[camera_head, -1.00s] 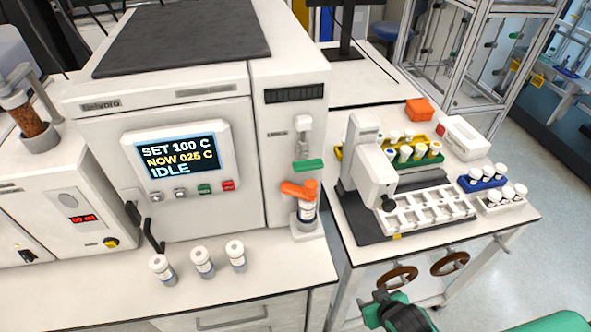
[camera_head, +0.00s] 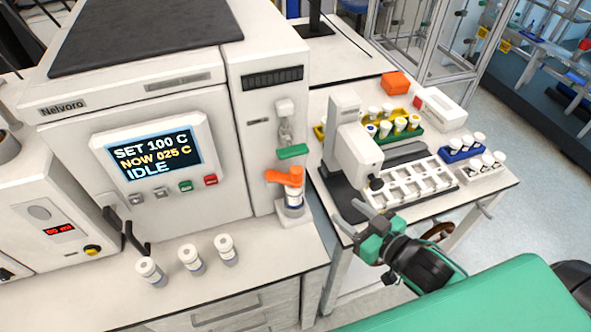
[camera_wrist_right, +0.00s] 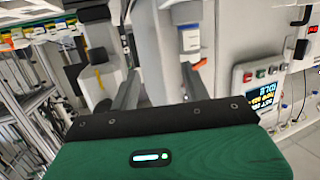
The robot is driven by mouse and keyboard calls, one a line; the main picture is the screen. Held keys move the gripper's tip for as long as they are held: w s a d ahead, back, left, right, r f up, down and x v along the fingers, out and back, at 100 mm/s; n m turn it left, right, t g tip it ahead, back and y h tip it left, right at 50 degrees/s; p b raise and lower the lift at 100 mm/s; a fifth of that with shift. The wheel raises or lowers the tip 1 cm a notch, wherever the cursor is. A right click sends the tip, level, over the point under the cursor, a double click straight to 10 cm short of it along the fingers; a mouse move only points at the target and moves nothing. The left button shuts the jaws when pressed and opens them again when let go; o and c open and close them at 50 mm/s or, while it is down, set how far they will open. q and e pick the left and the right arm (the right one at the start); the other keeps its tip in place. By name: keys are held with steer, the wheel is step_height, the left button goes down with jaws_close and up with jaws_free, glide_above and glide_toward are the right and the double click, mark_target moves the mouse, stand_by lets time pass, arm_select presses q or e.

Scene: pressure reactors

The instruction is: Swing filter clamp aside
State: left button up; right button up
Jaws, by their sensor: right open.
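The orange clamp (camera_head: 283,176) sits on top of a white filter vial (camera_head: 294,200) at the front of the white machine's right-hand column. Its arm points left in the head view. A green bar (camera_head: 292,152) is just above it. My right gripper (camera_head: 347,212) is open and empty, to the right of and slightly below the clamp, apart from it, with fingers pointing left. In the right wrist view, a bit of orange (camera_wrist_right: 200,64) shows beside the right finger, with the vial (camera_wrist_right: 190,39) above it. My left gripper is not in view.
Several capped vials (camera_head: 190,257) stand on the counter left of the clamp. The machine's screen (camera_head: 153,157) reads IDLE. A side table to the right carries a white tray (camera_head: 415,190), a dispenser (camera_head: 355,150) and vial racks (camera_head: 463,155). Open space lies between counter and table.

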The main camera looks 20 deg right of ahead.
mark_target(297, 170)
step_height(297, 170, up, 6)
steer(key=s+a+n+t+y, duration=0.1)
steer(key=a+n+y, duration=0.1)
steer(key=a+y, duration=0.15)
steer(key=shift+y, duration=0.25)
steer(key=p+x, duration=0.1)
steer(key=x, duration=0.3)
steer(key=p+x, duration=0.2)
steer(key=x, duration=0.2)
steer(key=p+x, duration=0.1)
steer(key=x, duration=0.2)
steer(key=shift+w+d+r+p, duration=0.15)
steer(key=shift+w+p, duration=0.15)
steer(key=shift+w, duration=0.3)
steer(key=shift+w+a, duration=0.3)
steer(key=shift+w, duration=0.15)
steer(key=shift+c, duration=0.5)
jaws_close()
